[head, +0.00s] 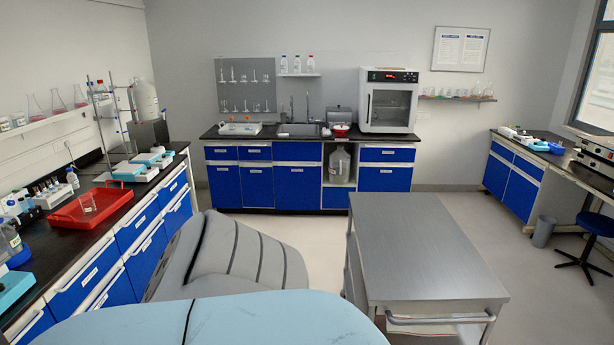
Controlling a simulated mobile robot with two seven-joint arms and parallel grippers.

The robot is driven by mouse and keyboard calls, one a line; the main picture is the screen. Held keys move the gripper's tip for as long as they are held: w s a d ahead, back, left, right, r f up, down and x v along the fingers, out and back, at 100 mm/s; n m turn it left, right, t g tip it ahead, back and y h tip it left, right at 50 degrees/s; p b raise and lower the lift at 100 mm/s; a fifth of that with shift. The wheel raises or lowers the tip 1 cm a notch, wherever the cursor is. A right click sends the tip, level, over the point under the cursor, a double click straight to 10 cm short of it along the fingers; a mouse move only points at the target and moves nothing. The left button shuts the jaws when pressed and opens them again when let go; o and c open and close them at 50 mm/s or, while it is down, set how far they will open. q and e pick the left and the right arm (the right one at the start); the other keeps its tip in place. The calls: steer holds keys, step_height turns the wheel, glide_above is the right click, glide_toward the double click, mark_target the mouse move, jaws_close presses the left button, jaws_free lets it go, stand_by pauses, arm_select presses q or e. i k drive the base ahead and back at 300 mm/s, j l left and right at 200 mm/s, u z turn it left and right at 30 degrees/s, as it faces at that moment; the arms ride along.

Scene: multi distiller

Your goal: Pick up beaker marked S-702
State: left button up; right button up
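A small clear glass vessel (88,203) stands in a red tray (66,217) on the left counter. It looks like a beaker, but no marking on it can be read. Several flasks with pink liquid, one of them a conical flask (58,101), stand on the left wall shelf (40,122). No label reading S-702 can be made out anywhere. Neither of my grippers shows in the head view.
The left black counter (110,222) also holds blue-and-white devices and bottles. A bare metal cart (420,240) stands at centre right. A sink counter (270,134) and an oven-like cabinet (388,100) are at the back.

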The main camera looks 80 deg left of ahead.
mark_target(86, 201)
steer(key=u, duration=3.9)
steer(key=i+u, duration=0.15)
steer(key=u, duration=0.25)
steer(key=i+l+u, duration=0.1)
steer(key=u, duration=0.35)
steer(key=i+l+u, duration=0.15)
steer(key=l, duration=0.2)
steer(key=i+l+u, duration=0.35)
steer(key=l, duration=0.35)
steer(key=i+l, duration=0.15)
steer(key=l, duration=0.2)
steer(key=i+l, duration=0.15)
steer(key=l, duration=0.15)
steer(key=i+l+u, duration=0.1)
steer(key=l, duration=0.25)
steer(key=i+l, duration=0.2)
steer(key=l, duration=0.15)
steer(key=i+l, duration=0.1)
steer(key=l, duration=0.25)
steer(key=i+l+u, duration=0.1)
steer(key=l, duration=0.25)
steer(key=i, duration=0.05)
